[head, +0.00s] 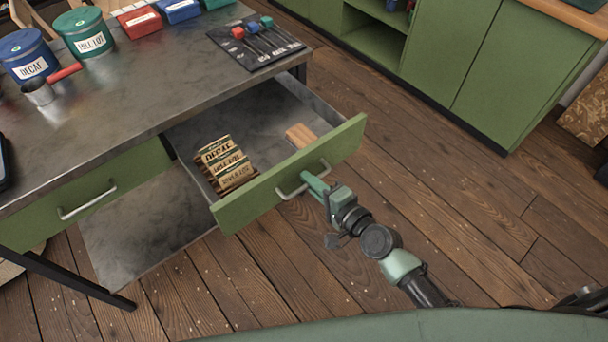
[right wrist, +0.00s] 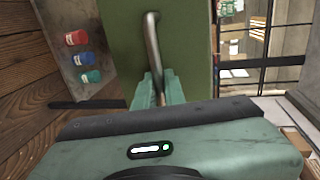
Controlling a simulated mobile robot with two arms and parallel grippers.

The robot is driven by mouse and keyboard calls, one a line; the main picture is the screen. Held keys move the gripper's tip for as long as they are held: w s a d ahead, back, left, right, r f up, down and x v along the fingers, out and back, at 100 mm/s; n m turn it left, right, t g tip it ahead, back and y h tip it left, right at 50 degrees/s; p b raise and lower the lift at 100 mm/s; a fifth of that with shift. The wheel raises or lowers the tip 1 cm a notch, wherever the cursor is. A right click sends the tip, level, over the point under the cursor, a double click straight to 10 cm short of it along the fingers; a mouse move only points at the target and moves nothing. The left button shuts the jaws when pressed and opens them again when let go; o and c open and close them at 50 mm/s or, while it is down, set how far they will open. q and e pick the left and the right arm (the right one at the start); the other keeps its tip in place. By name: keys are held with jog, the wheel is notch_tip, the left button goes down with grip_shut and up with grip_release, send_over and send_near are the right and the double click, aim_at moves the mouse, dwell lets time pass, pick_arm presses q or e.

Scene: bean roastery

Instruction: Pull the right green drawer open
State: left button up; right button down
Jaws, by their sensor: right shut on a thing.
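The right green drawer (head: 240,208) stands pulled out from under the metal-topped table in the head view. Its inside shows, with several labelled kraft packets (head: 224,163) and a small wooden block (head: 301,136). My right gripper (head: 308,180) is shut on the silver bar handle (head: 289,194) at the drawer front. In the right wrist view, the handle (right wrist: 153,45) runs down between the green fingers (right wrist: 158,90) against the green front (right wrist: 185,40). The fingertips are partly hidden by the gripper body. My left gripper is not in view.
The left green drawer (head: 120,190) is closed. On the tabletop (head: 150,75) stand a blue tin (head: 27,55), a green tin (head: 84,32), a scoop (head: 40,92) and a dark mat (head: 270,55). Wooden floor (head: 420,150) lies clear between the drawer and green cabinets (head: 480,70).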

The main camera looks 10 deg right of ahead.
jog(key=shift+s+d, duration=0.2)
jog(key=shift+s, duration=0.05)
jog(key=c, duration=1.5)
grip_release()
jog(key=v, duration=0.7)
jog(key=shift+s+d+b, duration=0.2)
jog(key=shift+s+b, duration=0.15)
jog(key=shift+b, duration=0.1)
jog(key=shift+r, duration=0.1)
